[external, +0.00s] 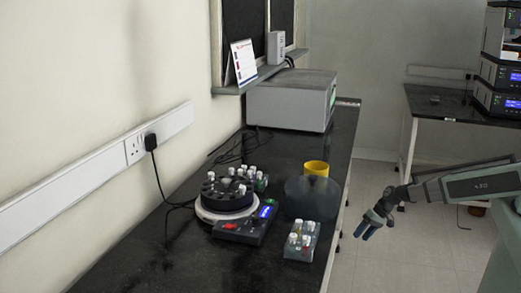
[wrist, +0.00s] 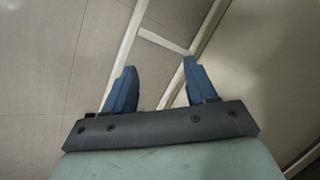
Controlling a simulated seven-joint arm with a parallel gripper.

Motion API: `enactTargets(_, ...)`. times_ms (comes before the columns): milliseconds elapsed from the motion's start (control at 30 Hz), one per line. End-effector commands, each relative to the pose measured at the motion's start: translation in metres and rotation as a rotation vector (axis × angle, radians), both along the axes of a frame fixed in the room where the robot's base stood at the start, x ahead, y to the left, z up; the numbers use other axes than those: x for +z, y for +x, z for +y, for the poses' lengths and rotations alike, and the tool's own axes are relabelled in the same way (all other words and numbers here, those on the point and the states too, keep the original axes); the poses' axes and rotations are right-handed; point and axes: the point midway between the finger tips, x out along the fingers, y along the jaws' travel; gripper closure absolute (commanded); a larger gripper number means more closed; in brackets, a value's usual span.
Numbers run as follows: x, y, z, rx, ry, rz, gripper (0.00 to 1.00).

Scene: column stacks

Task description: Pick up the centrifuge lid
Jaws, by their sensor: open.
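The centrifuge lid (external: 311,201) looks like a dark, smoky round cover with a yellow cylinder (external: 316,169) at its top. It stands on the black bench, right of the centrifuge (external: 227,208). The centrifuge is uncovered, and its dark rotor with several white-capped tubes shows. My gripper (external: 366,231) has blue fingers and is off the bench's right edge, apart from the lid and to its right. In the wrist view my gripper (wrist: 160,72) is open, with nothing between the fingers. The lid is not in the wrist view.
A rack of capped tubes (external: 302,240) stands just in front of the lid. Another small rack (external: 252,179) is behind the centrifuge. A large grey box (external: 290,102) is at the bench's back. The floor (external: 375,265) right of the bench is clear.

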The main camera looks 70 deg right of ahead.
Motion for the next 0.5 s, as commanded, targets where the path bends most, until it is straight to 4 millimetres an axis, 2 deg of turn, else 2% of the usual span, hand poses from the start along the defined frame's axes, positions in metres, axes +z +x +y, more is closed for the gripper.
enactTargets(33,0.01,0.007,-0.03,-0.051,-0.009,-0.04,0.43)
enactTargets(233,0.059,0.015,-0.136,-0.238,-0.049,-0.194,0.43)
enactTargets(367,0.096,0.008,-0.207,-0.356,-0.087,-0.292,0.43)
enactTargets(467,0.13,-0.004,-0.263,-0.44,-0.129,-0.375,0.43)
enactTargets(500,0.147,-0.01,-0.287,-0.469,-0.153,-0.41,0.43)
